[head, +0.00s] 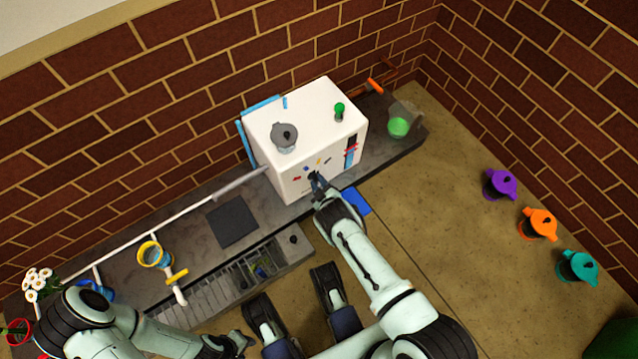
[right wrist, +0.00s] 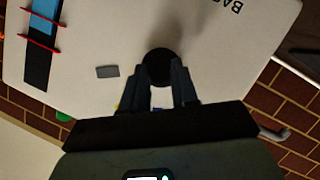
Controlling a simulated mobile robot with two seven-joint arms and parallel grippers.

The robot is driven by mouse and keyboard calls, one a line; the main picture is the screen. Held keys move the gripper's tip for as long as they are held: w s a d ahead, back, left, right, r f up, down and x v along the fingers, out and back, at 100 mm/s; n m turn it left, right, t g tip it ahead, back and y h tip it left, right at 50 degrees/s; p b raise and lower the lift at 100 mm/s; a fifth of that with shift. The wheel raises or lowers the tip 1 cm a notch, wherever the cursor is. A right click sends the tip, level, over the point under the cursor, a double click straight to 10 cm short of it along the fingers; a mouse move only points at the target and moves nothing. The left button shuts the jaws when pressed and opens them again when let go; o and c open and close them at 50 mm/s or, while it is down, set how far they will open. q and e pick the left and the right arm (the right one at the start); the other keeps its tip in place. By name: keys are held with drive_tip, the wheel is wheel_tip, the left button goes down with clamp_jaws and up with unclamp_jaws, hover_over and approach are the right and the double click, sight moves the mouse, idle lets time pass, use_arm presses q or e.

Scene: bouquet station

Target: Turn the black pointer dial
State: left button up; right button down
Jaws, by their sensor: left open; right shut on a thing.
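The black pointer dial (right wrist: 158,64) is a dark round knob on the front face of a white box (head: 309,118). In the right wrist view my right gripper (right wrist: 160,82) is at the dial, with its two fingers shut on it. In the head view my right gripper (head: 317,182) reaches the lower part of the box front and mostly hides the dial. The dial's pointer direction cannot be made out. My left gripper (head: 243,341) is low in the head view, open, empty and far from the box.
The box stands on a dark counter (head: 190,220) with a grey lidded pot (head: 285,137) and a green knob (head: 340,110) on top. A blue pad (head: 357,201) lies by its front corner. A glass with green contents (head: 399,122) stands right. Purple, orange and teal lidded pots stand far right.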

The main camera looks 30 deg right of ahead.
use_arm(q)
drive_tip(key=shift+s+f, duration=0.15)
drive_tip(key=shift+s, duration=0.25)
use_arm(e)
drive_tip(key=shift+n+h, duration=0.3)
drive_tip(key=shift+n, duration=0.1)
use_arm(q)
drive_tip(key=shift+a, duration=0.1)
use_arm(e)
drive_tip(key=c, duration=0.9)
unclamp_jaws()
drive_tip(key=shift+o, duration=0.2)
use_arm(q)
drive_tip(key=w+d+r+t+p, duration=0.1)
drive_tip(key=w+r+t+p, duration=0.2)
drive_tip(key=w, duration=0.8)
wheel_tip(320, 180, up, 5)
drive_tip(key=shift+d+f+m+t+p, duration=0.15)
drive_tip(key=shift+d+m+t+p, duration=0.2)
drive_tip(key=shift+p, duration=0.8)
use_arm(e)
drive_tip(key=v, duration=1.3)
drive_tip(key=shift+s, duration=0.25)
use_arm(q)
drive_tip(key=shift+a, duration=0.1)
